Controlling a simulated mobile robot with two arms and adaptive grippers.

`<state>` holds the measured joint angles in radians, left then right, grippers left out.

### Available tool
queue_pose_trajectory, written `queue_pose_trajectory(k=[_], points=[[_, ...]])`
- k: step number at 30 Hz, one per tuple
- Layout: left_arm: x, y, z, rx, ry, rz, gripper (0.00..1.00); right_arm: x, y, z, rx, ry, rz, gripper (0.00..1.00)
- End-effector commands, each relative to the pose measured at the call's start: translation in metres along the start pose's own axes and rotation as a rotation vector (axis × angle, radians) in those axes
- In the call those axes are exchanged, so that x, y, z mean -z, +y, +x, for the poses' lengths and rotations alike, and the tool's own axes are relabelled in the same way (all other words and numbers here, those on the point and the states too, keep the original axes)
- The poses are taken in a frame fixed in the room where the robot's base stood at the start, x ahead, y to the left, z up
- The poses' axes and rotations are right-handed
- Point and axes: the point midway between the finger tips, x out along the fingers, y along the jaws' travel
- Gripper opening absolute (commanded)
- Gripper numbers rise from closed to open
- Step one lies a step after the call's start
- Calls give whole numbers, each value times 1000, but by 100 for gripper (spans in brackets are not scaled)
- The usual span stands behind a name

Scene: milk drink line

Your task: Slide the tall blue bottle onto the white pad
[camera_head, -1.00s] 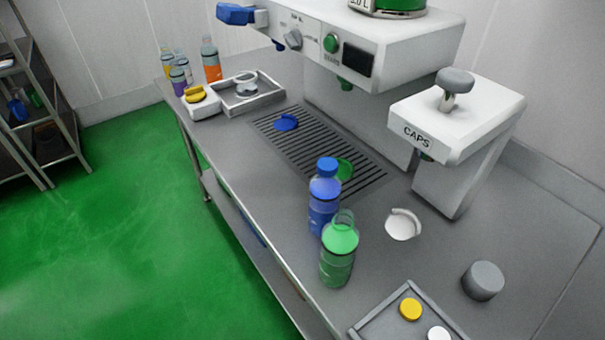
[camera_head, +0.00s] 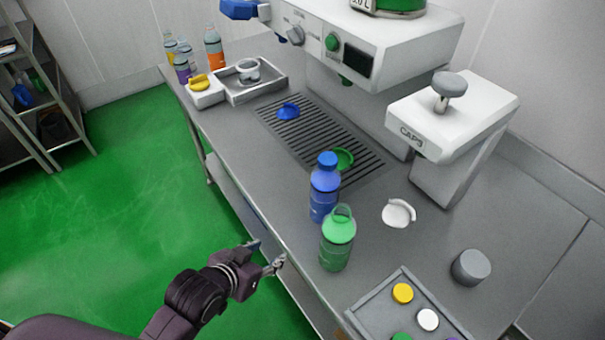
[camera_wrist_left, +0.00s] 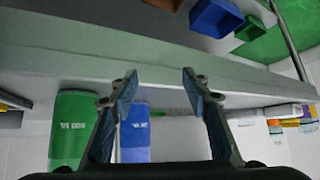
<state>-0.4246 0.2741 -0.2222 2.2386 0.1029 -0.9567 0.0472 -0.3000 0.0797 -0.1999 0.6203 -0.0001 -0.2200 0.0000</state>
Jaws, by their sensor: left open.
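The tall blue bottle (camera_head: 324,190), capped in blue, stands upright on the steel table near its front edge. It also shows in the left wrist view (camera_wrist_left: 135,142), partly behind a finger. The white pad (camera_head: 397,215), round with a raised rim on one side, lies to the right of the bottle with nothing on it. An open-topped green bottle (camera_head: 337,245) stands upright in front of the blue one; the wrist view shows it too (camera_wrist_left: 70,125). My left gripper (camera_head: 266,255) is open and empty, off the table's front edge, left of both bottles. My right gripper is out of view.
A slotted drain grate (camera_head: 300,140) holds a blue pad (camera_head: 288,111) and a green pad (camera_head: 344,159). The CAPS machine (camera_head: 450,115) stands behind the white pad. A grey cylinder (camera_head: 470,267) and cap tray (camera_head: 371,308) are at the right front.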

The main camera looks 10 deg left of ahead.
Motion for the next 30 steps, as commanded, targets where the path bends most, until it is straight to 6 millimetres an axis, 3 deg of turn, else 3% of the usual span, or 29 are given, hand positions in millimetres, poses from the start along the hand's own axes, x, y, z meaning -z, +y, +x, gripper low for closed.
queue_pose_trajectory(k=[2, 9, 15, 22, 30], points=[[37, 6, -9, -26, 102, 25, 43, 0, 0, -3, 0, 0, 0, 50], [127, 24, -21, -127, 429, 71, 43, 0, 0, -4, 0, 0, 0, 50], [184, 38, -48, -217, 663, 88, 43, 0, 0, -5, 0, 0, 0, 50], [207, 44, -64, -261, 765, 89, 43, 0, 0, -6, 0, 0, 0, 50], [230, 52, -47, -263, 771, 87, 43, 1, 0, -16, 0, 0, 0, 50]])
